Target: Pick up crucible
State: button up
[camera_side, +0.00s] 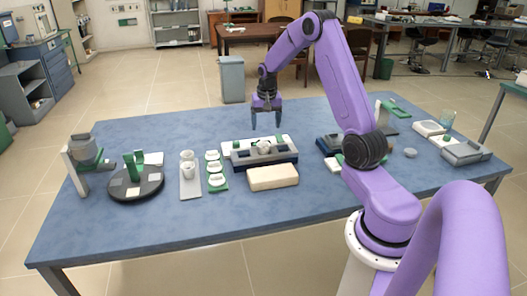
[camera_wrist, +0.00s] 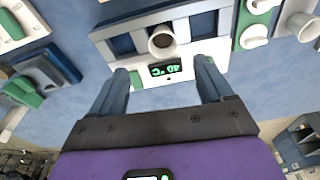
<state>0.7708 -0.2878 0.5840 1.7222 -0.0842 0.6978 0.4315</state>
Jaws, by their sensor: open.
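A small white crucible (camera_wrist: 161,38) with a brown inside sits in the middle of a white and dark blue furnace unit (camera_wrist: 108,42) in the wrist view. In the side view the crucible (camera_side: 264,147) is small and its outline is hard to make out on the unit (camera_side: 284,156). My gripper (camera_side: 266,125) points down above the unit, open and empty, apart from the crucible. In the wrist view my fingers (camera_wrist: 162,70) are spread wide, and the crucible shows beyond their tips, roughly between them. A lit green display (camera_wrist: 163,70) shows on the unit between the fingers.
A cream block (camera_side: 273,178) lies in front of the unit. Green holders with white lids (camera_side: 215,168) and a tray with white cups (camera_side: 190,186) stand to its left. A dark round plate (camera_side: 136,187) is farther left. Blue table surface is free at the front left.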

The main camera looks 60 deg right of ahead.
aim_at(263, 150)
jog(key=f, duration=0.3)
jog(key=w+f, duration=0.1)
jog(key=f, duration=0.2)
jog(key=d+f, duration=0.1)
jog(key=f, duration=0.2)
jog(key=shift+w+d+f, duration=0.1)
jog(key=shift+w+f, duration=0.15)
jog(key=shift+w, duration=0.1)
jog(key=shift+c, duration=0.3)
jog(key=c, duration=1.2)
jog(key=shift+o, duration=0.2)
jog(key=shift+r, duration=0.1)
